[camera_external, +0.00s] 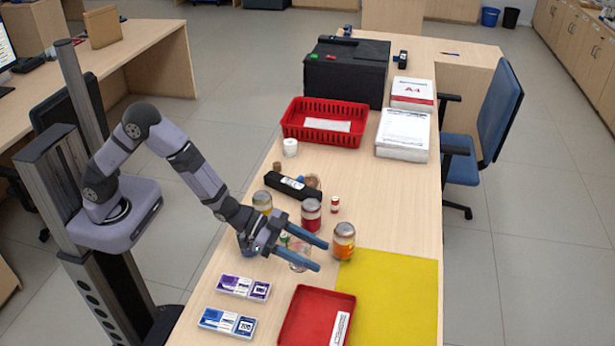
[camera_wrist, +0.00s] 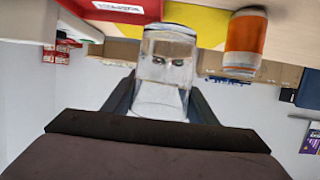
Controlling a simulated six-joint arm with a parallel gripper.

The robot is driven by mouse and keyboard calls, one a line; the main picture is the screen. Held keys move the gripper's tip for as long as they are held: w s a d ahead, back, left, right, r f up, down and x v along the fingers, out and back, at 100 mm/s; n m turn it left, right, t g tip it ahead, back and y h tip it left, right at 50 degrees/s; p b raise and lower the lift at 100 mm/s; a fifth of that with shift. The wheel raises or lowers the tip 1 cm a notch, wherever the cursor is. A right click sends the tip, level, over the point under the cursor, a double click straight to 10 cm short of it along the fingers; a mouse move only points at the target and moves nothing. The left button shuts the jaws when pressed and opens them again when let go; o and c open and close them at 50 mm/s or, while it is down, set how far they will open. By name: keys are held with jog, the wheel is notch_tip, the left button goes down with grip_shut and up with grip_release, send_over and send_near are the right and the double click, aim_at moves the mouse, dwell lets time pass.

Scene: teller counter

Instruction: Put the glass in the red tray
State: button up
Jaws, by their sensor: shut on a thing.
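My gripper (camera_external: 318,255) is over the middle of the counter, its blue fingers pointing right. It is shut on a clear glass (camera_external: 298,259), partly hidden by the fingers in the external view. In the wrist view the glass (camera_wrist: 163,75) sits between the two fingers. I cannot tell whether its base touches the counter. The shallow red tray (camera_external: 308,312) lies just in front of the gripper, at the counter's near end, with a white label strip inside. Part of it shows at the top left of the wrist view (camera_wrist: 98,12).
A yellow mat (camera_external: 395,290) lies right of the tray, banknote packs (camera_external: 243,288) left. A red basket (camera_external: 292,128) is far back.

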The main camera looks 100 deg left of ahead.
jog(key=w+d+f+m+h, duration=0.1)
jog(key=w+d, duration=0.2)
jog(key=d, duration=1.3)
jog(key=w+a+r+n+y, duration=0.2)
jog(key=w+a+n+y, duration=0.1)
jog(key=w+a+y, duration=0.1)
jog(key=shift+w+a+r+n+b, duration=0.3)
jog(key=shift+w+a+r+n, duration=0.1)
jog(key=shift+w+a, duration=0.15)
jog(key=shift+s, duration=0.1)
send_over(332, 326)
jog(key=shift+f, duration=5)
jog(key=shift+f, duration=0.15)
